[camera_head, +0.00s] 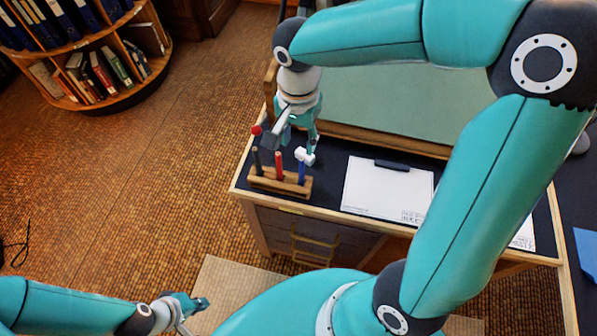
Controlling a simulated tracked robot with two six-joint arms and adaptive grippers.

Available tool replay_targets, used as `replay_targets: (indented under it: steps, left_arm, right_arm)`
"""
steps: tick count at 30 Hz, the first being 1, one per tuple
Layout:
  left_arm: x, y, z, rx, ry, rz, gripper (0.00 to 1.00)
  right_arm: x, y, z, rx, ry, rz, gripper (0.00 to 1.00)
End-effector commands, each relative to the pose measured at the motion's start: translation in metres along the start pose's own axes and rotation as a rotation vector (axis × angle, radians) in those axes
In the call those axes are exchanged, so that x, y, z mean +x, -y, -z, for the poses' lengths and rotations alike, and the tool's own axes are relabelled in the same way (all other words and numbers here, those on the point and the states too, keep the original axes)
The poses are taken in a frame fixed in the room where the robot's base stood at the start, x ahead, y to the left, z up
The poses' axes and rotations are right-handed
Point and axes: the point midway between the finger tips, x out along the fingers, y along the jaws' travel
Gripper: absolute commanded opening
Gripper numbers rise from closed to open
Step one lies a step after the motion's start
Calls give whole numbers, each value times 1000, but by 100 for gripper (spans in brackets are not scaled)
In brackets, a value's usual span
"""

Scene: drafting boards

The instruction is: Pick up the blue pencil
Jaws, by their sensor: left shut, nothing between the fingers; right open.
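The blue pencil (301,173) stands upright at the right end of a wooden holder (266,186) on the dark desk. A white, lobed topper (305,156) shows at its upper end. My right gripper (291,143) is open above the holder. One finger is close to the white topper, and the other is above the left part of the holder. I cannot tell whether the finger touches the topper. My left gripper (188,309) is shut and empty at the bottom left, well away from the desk.
A red pencil (279,167) and a dark pencil (257,161) stand in the same holder. A red ball (256,130) shows above the dark one. A clipboard with white paper (388,185) lies to the right. A green board (400,105) rises behind. A bookshelf (120,90) stands far left.

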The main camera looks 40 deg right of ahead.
Motion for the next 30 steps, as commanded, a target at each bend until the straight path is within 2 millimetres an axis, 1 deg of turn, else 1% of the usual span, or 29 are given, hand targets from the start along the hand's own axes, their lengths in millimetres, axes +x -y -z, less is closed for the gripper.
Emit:
replay_targets:
  steps: [1,3,6,9,12,17,20,24,27,30]
  left_arm:
    - [0,0,0,0,0,0,0]
    - [1,0,0,0,0,0,0]
    - [1,0,0,1,0,0,0]
    - [1,0,0,1,0,0,0]
    - [1,0,0,1,-1,0,0]
    - [0,0,0,1,-1,0,0]
    - [-3,-1,0,0,-1,0,0]
    - [-6,-2,0,1,-1,0,0]
    - [-5,-2,0,1,-1,0,0]
    - [-5,-2,0,1,-1,0,0]
  right_arm:
    - [13,-3,0,7,4,-6,45]
    - [29,-5,1,9,4,-6,45]
    - [49,-6,2,12,5,-5,45]
    - [65,-6,2,14,4,-4,45]
    - [75,-6,2,14,3,-2,45]
    - [82,-6,2,14,3,-2,45]
    - [92,-8,3,15,5,-4,45]
    - [113,-10,3,14,5,-4,45]
    - [125,-9,3,14,4,-3,45]
    - [130,-9,4,14,3,0,45]
